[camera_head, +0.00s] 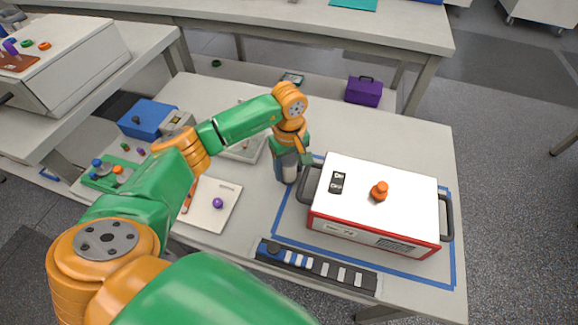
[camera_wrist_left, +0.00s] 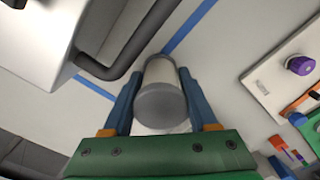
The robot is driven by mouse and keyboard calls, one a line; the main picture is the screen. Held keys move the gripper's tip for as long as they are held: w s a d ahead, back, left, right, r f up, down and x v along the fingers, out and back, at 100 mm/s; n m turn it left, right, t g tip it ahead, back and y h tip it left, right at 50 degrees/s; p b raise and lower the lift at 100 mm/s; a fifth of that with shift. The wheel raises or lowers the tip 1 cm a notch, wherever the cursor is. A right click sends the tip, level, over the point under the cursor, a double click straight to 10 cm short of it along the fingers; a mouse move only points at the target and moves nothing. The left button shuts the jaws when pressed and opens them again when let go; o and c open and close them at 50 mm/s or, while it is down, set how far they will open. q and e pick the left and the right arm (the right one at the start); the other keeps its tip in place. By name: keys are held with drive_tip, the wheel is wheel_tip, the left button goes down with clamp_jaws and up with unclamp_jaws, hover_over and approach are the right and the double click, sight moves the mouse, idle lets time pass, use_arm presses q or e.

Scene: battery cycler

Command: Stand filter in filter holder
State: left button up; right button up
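My left gripper (camera_head: 287,160) points down at the middle of the table, beside the left handle of the white and red box. Its blue fingers also show in the left wrist view (camera_wrist_left: 160,95), on both sides of a grey and white cylinder, the filter (camera_wrist_left: 160,88). The fingers appear shut on it. The filter (camera_head: 289,174) looks upright in the head view; whether its lower end touches the table I cannot tell. I cannot make out with certainty which thing is the filter holder. My right gripper is not in view.
The white and red box (camera_head: 372,215) has dark handles and an orange knob (camera_head: 379,190). A black rack (camera_head: 316,268) lies along the front edge. A white board with a purple knob (camera_head: 217,203) and a blue box (camera_head: 147,117) are left. The table's back right is clear.

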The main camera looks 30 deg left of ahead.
use_arm(q)
drive_tip(key=o, duration=0.3)
drive_tip(key=shift+o, duration=0.2)
